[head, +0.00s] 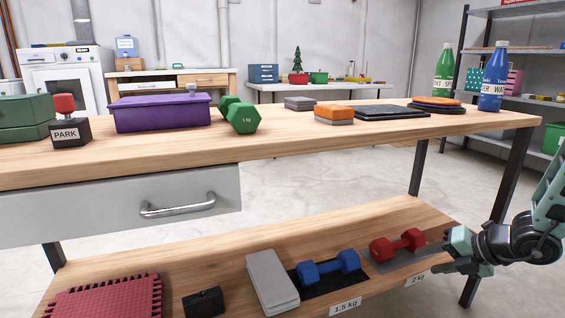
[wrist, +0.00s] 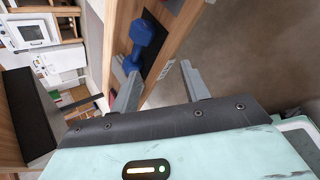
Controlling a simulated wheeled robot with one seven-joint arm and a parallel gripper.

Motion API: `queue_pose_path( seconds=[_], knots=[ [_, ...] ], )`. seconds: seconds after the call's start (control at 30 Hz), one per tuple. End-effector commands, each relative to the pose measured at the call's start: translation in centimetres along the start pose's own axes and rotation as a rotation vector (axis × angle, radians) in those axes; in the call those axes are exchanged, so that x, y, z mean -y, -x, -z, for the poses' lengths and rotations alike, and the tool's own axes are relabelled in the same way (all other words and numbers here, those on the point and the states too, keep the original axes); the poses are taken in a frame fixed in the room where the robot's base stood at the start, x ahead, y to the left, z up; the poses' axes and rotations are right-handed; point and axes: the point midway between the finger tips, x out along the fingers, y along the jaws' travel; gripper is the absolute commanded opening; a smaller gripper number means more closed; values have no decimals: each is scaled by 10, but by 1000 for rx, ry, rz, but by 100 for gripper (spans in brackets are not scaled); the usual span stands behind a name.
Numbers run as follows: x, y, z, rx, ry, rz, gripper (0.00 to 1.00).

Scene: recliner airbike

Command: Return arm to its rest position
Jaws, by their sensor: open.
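My gripper (head: 450,265) is at the right end of the lower shelf in the head view, beside the red dumbbell (head: 397,244). In the wrist view my gripper (wrist: 162,75) has its two fingers apart with nothing between them. The red dumbbell lies on a dark mat by the "2 kg" label (head: 416,279). My arm (head: 535,240) reaches in from the right edge of the head view. A blue dumbbell (head: 329,267) lies to the left on its own mat and also shows in the wrist view (wrist: 147,40).
The workbench top (head: 290,143) holds a green dumbbell (head: 240,116), a purple box (head: 160,113) and two bottles at its right end. A dark table leg (head: 511,175) stands close to my arm. Open floor (head: 350,190) lies behind the bench.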

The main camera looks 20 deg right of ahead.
Motion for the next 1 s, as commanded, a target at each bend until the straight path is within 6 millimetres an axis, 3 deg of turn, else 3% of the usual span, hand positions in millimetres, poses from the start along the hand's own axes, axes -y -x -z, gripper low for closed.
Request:
queue_pose_path(
  seconds=[0.17, 0.3, 0.4, 0.6, 0.73, 0.77, 1.0],
  knots=[
    [-67, -14, 43, -180, 448, -75, 46],
    [-129, -17, 105, -381, 1003, -204, 46],
    [-162, -9, 155, -520, 1441, -336, 46],
    [-198, 23, 243, -751, 2304, -692, 46],
    [-208, 48, 282, -853, 2820, -981, 46],
    [-209, 52, 289, 825, -2775, 995, 46],
    [-216, 81, 319, 552, -2096, 904, 46]
  ],
)
